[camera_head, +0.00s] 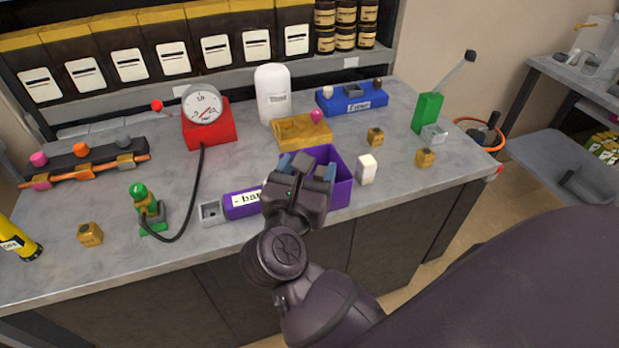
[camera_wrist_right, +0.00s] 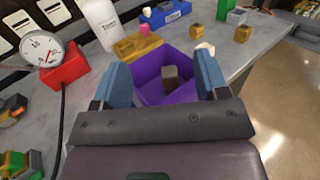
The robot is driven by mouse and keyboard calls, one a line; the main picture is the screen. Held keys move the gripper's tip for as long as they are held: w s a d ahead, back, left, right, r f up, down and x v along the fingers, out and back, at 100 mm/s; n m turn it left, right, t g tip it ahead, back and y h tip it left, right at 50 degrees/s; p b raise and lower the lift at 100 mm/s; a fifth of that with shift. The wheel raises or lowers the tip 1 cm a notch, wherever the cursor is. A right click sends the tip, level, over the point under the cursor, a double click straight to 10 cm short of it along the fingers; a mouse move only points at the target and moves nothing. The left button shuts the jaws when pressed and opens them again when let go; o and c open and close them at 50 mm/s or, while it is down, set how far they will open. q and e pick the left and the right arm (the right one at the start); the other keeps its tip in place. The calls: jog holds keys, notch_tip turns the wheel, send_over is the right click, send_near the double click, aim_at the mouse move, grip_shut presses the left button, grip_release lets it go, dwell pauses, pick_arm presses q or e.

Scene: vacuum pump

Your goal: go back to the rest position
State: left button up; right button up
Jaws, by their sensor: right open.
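My right gripper (camera_head: 306,172) is over the purple bin (camera_head: 341,185) near the front edge of the counter. In the right wrist view my right gripper (camera_wrist_right: 165,85) has its two blue fingers wide apart with nothing between them. The purple bin (camera_wrist_right: 183,97) lies beyond the fingers, and a dark grey-brown block (camera_wrist_right: 170,76) shows inside it. In the head view my gripper hides part of the bin. My left gripper is in neither view.
A white block (camera_head: 367,169) stands right of the bin, and a purple labelled piece (camera_head: 242,203) lies left of it. A red gauge (camera_head: 208,122) with a black hose, a white bottle (camera_head: 272,95) and a yellow block (camera_head: 300,132) stand behind. Small wooden cubes (camera_head: 425,157) sit to the right.

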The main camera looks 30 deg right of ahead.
jog(key=s+a+f+m+t+y, duration=0.15)
jog(key=f+m+y, duration=0.35)
jog(key=m, duration=0.6)
jog(key=s+f+m+t+y, duration=0.1)
jog(key=f+m+t+y, duration=0.3)
jog(key=m, duration=0.8)
jog(key=s+a+f+m+t+y, duration=0.1)
jog(key=f+m+t+y, duration=0.1)
jog(key=f+m+y, duration=0.65)
jog(key=s+d+f+n+g+h, duration=0.2)
jog(key=s+d+f+n+g, duration=0.1)
jog(key=f, duration=0.3)
jog(key=s+d+f+n+g+h, duration=0.2)
jog(key=s+d+f+n+g, duration=0.1)
jog(key=s+f+g, duration=0.2)
jog(key=shift+s+d+f, duration=0.4)
jog(key=shift+s+f, duration=0.15)
jog(key=shift+s, duration=0.15)
